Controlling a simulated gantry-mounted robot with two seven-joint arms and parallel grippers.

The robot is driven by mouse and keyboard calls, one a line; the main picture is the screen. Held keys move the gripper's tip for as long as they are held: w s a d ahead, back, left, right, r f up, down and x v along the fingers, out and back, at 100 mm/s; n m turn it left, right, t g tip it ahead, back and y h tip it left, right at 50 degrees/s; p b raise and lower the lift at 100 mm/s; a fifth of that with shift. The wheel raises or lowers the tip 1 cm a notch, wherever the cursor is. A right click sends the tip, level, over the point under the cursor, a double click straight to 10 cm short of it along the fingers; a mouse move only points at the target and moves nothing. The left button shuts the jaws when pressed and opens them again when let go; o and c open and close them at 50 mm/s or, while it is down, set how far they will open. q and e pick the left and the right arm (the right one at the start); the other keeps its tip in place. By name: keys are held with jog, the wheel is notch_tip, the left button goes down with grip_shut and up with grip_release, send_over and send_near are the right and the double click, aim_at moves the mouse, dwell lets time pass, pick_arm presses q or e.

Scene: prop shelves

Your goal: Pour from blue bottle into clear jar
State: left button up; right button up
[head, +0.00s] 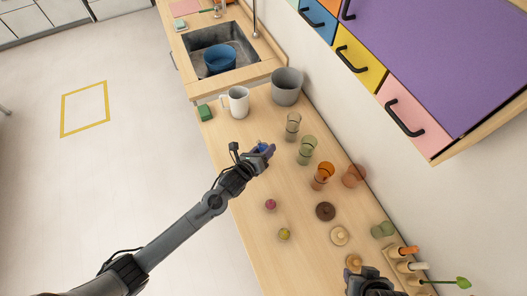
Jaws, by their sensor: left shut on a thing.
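My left gripper (265,151) is shut on a small blue thing, likely the blue bottle (262,146), above the counter's front side. The fingers hide much of it, and I cannot tell its tilt. A clear greyish glass vessel (292,127), likely the clear jar, stands upright on the counter to the right of the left gripper and slightly farther back, apart from it. My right gripper (371,284) shows at the bottom edge, over the near part of the counter; its fingers are too unclear to judge.
Green (307,150), orange (322,176) and reddish (353,176) glasses stand right of the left gripper. A white mug (238,101) and grey pot (287,86) stand behind it. A brown disc (325,211) lies nearer.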

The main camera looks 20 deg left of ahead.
pick_arm(q)
jog(key=shift+d+f+n+t+h+b, duration=0.15)
jog(key=shift+d+n+h+b, duration=0.15)
jog(key=shift+n+b, duration=0.3)
jog(key=shift+d+f+n+t+h+b, duration=0.1)
jog(key=shift+d+n+t+h+b, duration=0.1)
jog(key=shift+n+h+b, duration=0.3)
jog(key=shift+d+f+n+h+b, duration=0.15)
jog(key=shift+n+h+b, duration=0.15)
jog(key=shift+n+b, duration=0.3)
jog(key=shift+d+n+h+b, duration=0.15)
jog(key=shift+n+h+b, duration=0.15)
jog(key=shift+n+b, duration=0.3)
jog(key=shift+d+f+n+t+b, duration=0.1)
jog(key=shift+f+n+t+b, duration=0.05)
jog(key=shift+n+t+b, duration=0.2)
jog(key=shift+r, duration=0.25)
jog(key=shift+f+n+h, duration=0.15)
jog(key=shift+n+h, duration=0.15)
jog(key=shift+n, duration=0.15)
jog(key=shift+n, duration=0.3)
jog(key=shift+f, duration=0.15)
dwell(0.7)
